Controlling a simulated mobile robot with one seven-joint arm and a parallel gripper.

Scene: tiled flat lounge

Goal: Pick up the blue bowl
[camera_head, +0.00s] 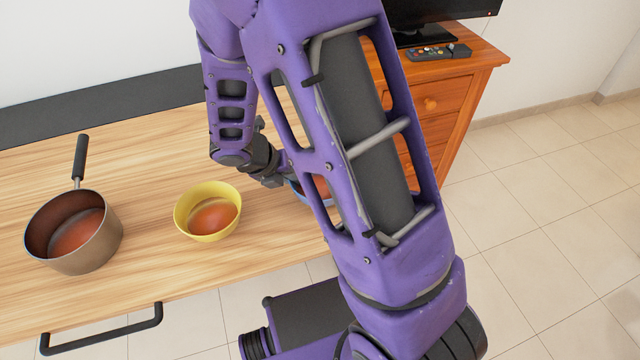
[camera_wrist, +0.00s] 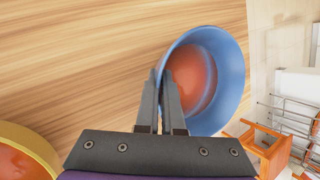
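The blue bowl (camera_wrist: 236,75) holds an orange-red content and shows in the wrist view near the table's right edge. In the head view only a little of the blue bowl (camera_head: 299,192) shows; my arm hides most of it. My gripper (camera_wrist: 161,82) has one finger outside the bowl and one inside, with the rim between them. The fingers are close together and look shut on the rim. In the head view my gripper (camera_head: 275,181) is at the bowl's left side. I cannot tell if the bowl is off the table.
A yellow bowl (camera_head: 208,211) with similar content stands left of the blue bowl. A brown pot (camera_head: 92,246) with a black handle is further left on the wooden table (camera_head: 150,150). A wooden cabinet (camera_head: 458,85) with a screen and remote stands at the right.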

